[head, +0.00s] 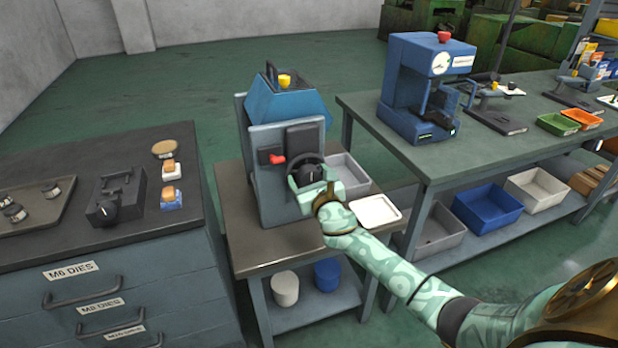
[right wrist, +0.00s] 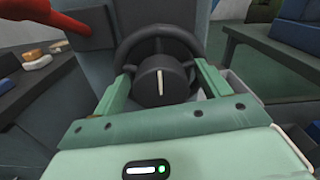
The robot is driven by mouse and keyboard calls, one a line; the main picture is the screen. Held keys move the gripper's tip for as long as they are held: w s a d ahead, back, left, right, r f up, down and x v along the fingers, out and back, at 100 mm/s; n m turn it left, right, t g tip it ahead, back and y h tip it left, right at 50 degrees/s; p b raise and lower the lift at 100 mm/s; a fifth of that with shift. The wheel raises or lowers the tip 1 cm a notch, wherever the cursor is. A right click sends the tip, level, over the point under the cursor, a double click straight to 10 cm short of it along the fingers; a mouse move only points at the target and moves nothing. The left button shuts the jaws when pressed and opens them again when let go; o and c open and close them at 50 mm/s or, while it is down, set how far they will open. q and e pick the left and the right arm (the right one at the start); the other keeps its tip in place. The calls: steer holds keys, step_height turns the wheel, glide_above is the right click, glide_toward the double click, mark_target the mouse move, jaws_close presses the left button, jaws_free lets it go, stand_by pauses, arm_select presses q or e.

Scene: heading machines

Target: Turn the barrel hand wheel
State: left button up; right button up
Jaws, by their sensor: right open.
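The barrel hand wheel (head: 306,171) is a dark ring on the front of the grey and blue machine (head: 270,195). In the right wrist view the wheel (right wrist: 160,38) has a black round hub knob (right wrist: 159,82) with a pale upright line. My right gripper (head: 316,190) is at the wheel. In the right wrist view its two green fingers (right wrist: 160,85) are open, one on each side of the knob; whether they touch it I cannot tell. My left gripper is not in view.
A red lever (head: 277,159) sits left of the wheel, also large in the right wrist view (right wrist: 50,17). A grey bin (head: 345,172) and white tray (head: 376,211) stand right of the machine. A die cabinet (head: 100,290) is at left, a green-topped bench (head: 440,160) at right.

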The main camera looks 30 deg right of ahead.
steer(key=shift+c, duration=0.4)
steer(key=c, duration=0.9)
